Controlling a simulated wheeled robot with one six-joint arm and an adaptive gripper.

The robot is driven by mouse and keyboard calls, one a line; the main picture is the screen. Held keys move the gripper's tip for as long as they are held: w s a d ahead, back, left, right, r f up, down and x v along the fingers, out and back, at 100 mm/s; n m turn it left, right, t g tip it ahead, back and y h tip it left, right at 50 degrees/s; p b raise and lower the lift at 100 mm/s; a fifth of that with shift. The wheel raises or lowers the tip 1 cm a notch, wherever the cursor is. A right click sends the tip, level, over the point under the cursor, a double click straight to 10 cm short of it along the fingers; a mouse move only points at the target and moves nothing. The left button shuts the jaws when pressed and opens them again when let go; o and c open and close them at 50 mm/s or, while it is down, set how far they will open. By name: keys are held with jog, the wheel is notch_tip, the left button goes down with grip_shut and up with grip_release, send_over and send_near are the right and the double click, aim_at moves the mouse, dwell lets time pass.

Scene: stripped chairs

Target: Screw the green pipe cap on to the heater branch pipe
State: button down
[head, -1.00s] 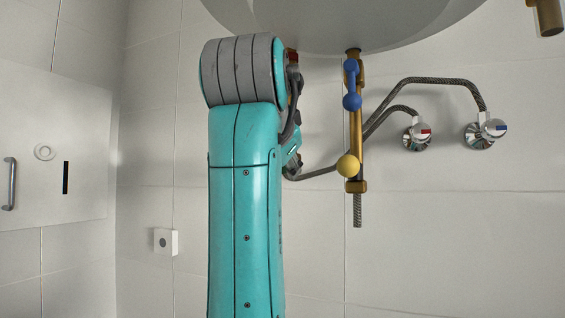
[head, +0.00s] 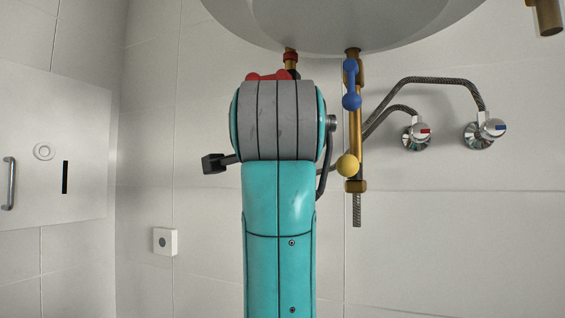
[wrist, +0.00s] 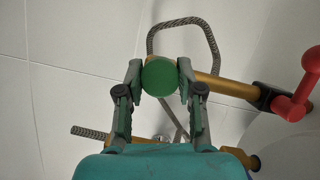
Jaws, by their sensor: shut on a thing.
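In the wrist view the round green pipe cap (wrist: 160,78) sits between the fingertips of my gripper (wrist: 160,68), which is shut on it. A brass pipe (wrist: 230,87) runs from behind the right finger to a black fitting with a red valve handle (wrist: 302,97). The cap overlaps the line of this pipe's left end. I cannot tell whether they touch or whether the cap is threaded on. In the head view my arm hides the gripper and cap. The top of a brass pipe with a red collar (head: 291,56) and a red handle (head: 268,76) show above my arm.
A white basin (head: 335,25) hangs overhead. Braided hoses lead to two wall valves (head: 417,136). A small white box (head: 165,241) is on the wall at left.

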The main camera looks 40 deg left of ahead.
jog(key=m+y, duration=0.1)
jog(key=m, duration=0.2)
jog(key=shift+f+m+t, duration=0.15)
jog(key=shift+m+t, duration=0.15)
jog(key=shift+t, duration=0.1)
jog(key=c, duration=1.2)
grip_release()
jog(key=shift+m, duration=0.5)
jog(key=o, duration=0.9)
jog(key=shift+c, duration=0.2)
jog(key=shift+s, duration=0.15)
jog(key=s, duration=0.3)
jog(key=shift+d, duration=0.4)
